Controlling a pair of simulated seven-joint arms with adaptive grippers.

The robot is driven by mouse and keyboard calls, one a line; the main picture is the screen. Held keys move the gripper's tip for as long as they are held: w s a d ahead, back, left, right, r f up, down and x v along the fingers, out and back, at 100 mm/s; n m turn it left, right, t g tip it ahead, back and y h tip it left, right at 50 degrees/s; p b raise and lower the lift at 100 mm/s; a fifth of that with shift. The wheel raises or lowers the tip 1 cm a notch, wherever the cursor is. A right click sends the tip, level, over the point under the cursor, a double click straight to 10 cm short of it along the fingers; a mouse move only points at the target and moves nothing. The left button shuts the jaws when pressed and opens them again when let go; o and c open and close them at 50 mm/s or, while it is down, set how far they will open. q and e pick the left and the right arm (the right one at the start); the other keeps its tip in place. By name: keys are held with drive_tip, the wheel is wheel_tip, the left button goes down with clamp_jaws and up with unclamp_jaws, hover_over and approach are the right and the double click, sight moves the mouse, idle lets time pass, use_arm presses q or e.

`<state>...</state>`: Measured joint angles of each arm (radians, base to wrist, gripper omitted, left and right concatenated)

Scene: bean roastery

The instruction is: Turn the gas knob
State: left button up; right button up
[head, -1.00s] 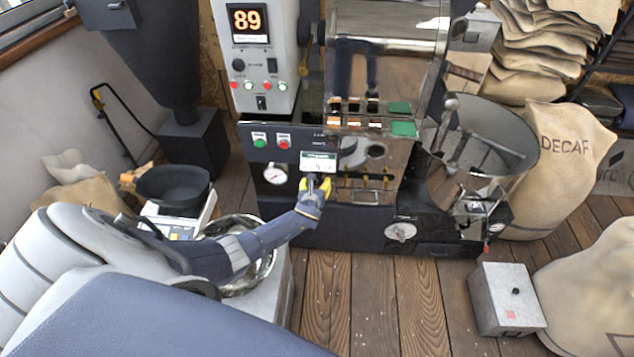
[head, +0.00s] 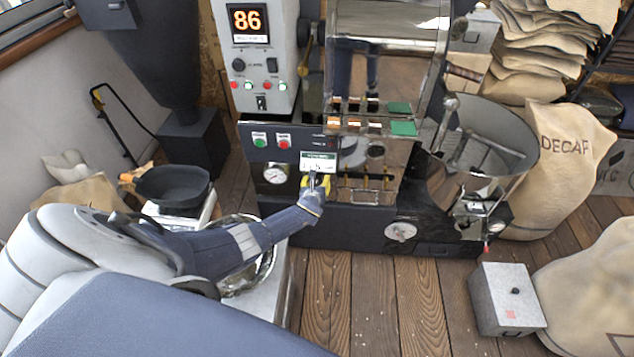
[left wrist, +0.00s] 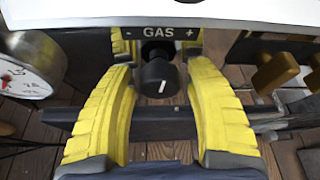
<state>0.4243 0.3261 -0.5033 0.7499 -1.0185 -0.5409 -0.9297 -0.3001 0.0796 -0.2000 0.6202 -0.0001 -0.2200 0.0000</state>
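The black gas knob (left wrist: 159,78) is under the GAS label (left wrist: 172,31) on the roaster's front panel. Minus and plus marks flank the label, and a white pointer line shows on the knob's face. My left gripper (left wrist: 159,48) has its two yellow fingers on either side of the knob, with a narrow visible gap on each side. It is open around the knob. In the head view the left gripper (head: 317,184) is at the roaster's front, just below a small white display (head: 318,162), and mostly hides the knob. My right gripper is not in view.
A round gauge (head: 275,174) sits left of the left gripper. Brass levers (left wrist: 275,72) stand close on its right. The roaster's upper display (head: 248,20) reads 86. A grey box (head: 505,300) stands on the floor at right; the wooden floor (head: 375,300) before the roaster is clear.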

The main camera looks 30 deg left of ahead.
use_arm(q)
drive_tip(key=c, duration=0.9)
drive_tip(key=shift+n+h, duration=0.4)
drive_tip(key=shift+n, duration=0.1)
drive_tip(key=shift+c, duration=0.2)
drive_tip(key=o, duration=1.2)
drive_tip(key=shift+s+d+r, duration=0.15)
drive_tip(key=shift+s+d, duration=0.15)
drive_tip(key=shift+s, duration=0.35)
drive_tip(key=shift+v, duration=5.25)
